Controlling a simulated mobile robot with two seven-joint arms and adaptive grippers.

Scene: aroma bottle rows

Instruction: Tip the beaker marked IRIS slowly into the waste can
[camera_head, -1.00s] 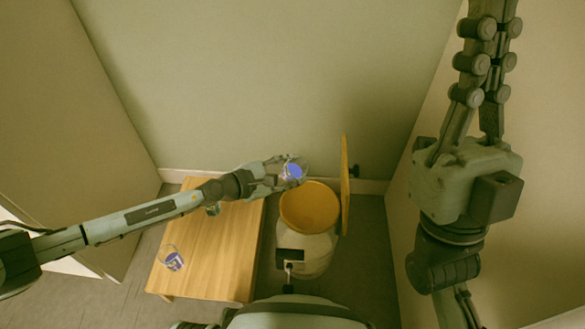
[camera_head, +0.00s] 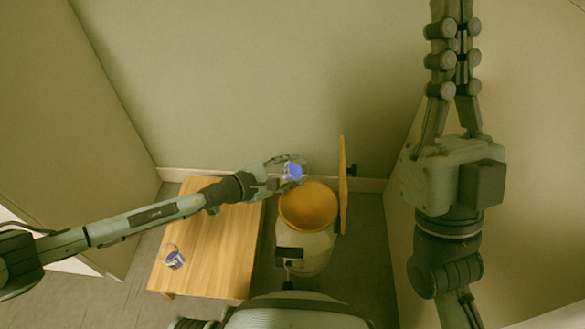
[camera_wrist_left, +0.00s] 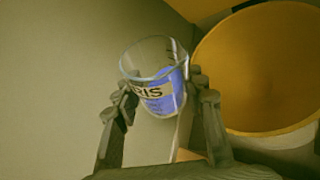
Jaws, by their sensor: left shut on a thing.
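In the head view the beaker (camera_head: 294,169) is just beyond the upper-left rim of the waste can (camera_head: 309,252), in the air. My left gripper (camera_head: 284,169) is shut around it, a finger on each side. The beaker looks near upright, slightly tilted; how much it holds I cannot tell. The waste can has an orange-yellow open mouth, which also shows right of the beaker in the left wrist view. My right gripper (camera_head: 455,40) points up, fingertips at or beyond the frame edge.
A wooden table (camera_head: 205,270) stands left of the can, with another blue-labelled beaker (camera_head: 174,260) near its left edge. The can's yellow lid (camera_head: 343,172) stands up at its right. A wall is close behind. My right arm is at the right, clear of the can.

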